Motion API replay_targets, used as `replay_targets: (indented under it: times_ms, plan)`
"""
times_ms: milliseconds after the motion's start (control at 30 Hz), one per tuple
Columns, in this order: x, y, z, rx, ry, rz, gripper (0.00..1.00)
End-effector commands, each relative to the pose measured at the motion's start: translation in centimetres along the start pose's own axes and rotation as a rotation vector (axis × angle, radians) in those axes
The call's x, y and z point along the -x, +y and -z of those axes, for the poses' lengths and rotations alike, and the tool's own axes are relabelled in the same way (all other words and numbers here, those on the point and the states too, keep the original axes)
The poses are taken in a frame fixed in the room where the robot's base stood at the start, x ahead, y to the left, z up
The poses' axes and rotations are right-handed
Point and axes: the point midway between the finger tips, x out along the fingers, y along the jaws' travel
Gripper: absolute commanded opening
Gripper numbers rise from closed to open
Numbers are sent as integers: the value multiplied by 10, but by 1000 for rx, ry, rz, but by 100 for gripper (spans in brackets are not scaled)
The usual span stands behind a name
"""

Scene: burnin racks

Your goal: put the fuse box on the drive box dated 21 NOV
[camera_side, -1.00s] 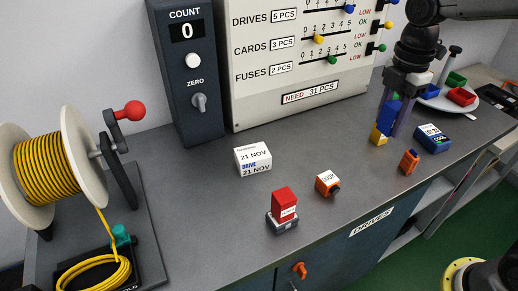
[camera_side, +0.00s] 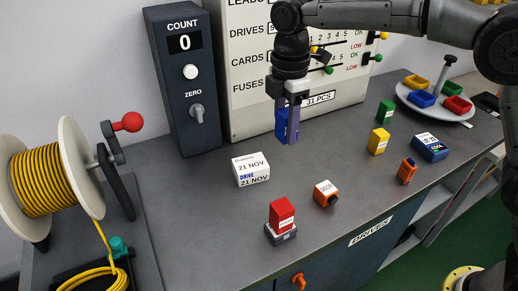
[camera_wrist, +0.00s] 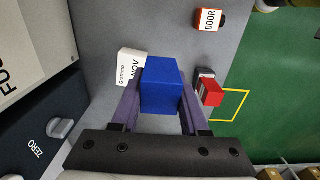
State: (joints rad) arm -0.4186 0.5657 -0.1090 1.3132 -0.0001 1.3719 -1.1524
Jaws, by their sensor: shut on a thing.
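My gripper (camera_side: 288,138) is shut on a plain blue box (camera_side: 281,124), which hangs between the purple fingers above the bench. The blue box fills the middle of the wrist view (camera_wrist: 161,85); no label shows on its visible faces, so I cannot read whether it is the fuse box. The white drive box (camera_side: 251,170) dated 21 NOV sits on the bench, lower and left of my gripper in the side view. Its top looks bare. In the wrist view the drive box (camera_wrist: 129,67) is partly hidden behind the blue box and a finger.
A red box on a dark base (camera_side: 281,221) and an orange DOOR item (camera_side: 326,193) stand nearer the front edge. Yellow (camera_side: 378,142) and green (camera_side: 385,111) boxes stand to the right. The count post (camera_side: 185,80) rises behind the drive box. Bench around the drive box is clear.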

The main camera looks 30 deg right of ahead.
Motion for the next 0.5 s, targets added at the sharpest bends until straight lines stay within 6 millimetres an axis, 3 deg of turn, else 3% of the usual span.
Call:
replay_targets:
  times_ms: [300,500]
  plan:
    - [-47,46,20,0,-1,1,0]
    - [-60,57,25,0,0,-1,0]
